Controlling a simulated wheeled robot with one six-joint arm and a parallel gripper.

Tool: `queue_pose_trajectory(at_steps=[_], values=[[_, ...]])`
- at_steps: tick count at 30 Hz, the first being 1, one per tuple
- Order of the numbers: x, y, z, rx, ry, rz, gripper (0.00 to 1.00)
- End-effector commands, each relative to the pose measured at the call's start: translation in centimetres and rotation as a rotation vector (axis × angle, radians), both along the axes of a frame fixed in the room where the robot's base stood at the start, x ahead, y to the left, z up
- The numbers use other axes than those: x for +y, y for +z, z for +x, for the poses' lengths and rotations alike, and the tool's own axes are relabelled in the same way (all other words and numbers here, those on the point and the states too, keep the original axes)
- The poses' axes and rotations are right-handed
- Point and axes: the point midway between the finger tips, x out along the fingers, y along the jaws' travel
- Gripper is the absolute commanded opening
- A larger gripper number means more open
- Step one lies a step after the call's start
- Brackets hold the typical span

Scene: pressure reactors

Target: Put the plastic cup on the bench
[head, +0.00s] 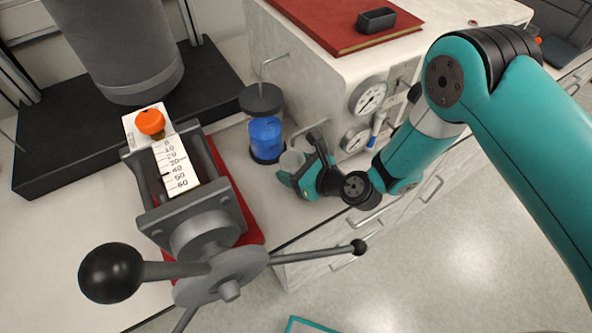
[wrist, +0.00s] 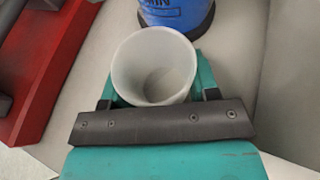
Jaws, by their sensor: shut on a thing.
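The plastic cup (wrist: 154,68) is a translucent whitish cup, seen from above and empty in the wrist view. My gripper (wrist: 152,92) is shut on it, with a teal finger on each side. In the head view the cup (head: 292,160) shows at the end of my gripper (head: 296,174), close to the front edge of the bench (head: 225,135). The cup is roughly upright. I cannot tell whether its base touches the bench, since the gripper hides its lower part.
A blue-filled cylinder with a dark cap (head: 265,135) stands just behind the cup. A grey press with a crank (head: 215,265) on a red base is to the left. A pale cabinet with gauges (head: 368,96) is to the right, a red book (head: 325,22) on top.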

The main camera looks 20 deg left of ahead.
Motion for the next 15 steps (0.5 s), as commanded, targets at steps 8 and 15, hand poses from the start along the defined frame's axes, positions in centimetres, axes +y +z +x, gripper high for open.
queue_pose_trajectory(at_steps=[8, 15], values=[[0.0, -0.27, -0.06, 0.0, 0.001, -0.002, 0.29], [0.0, -0.07, -0.05, 0.0, 0.001, -0.002, 0.8]])
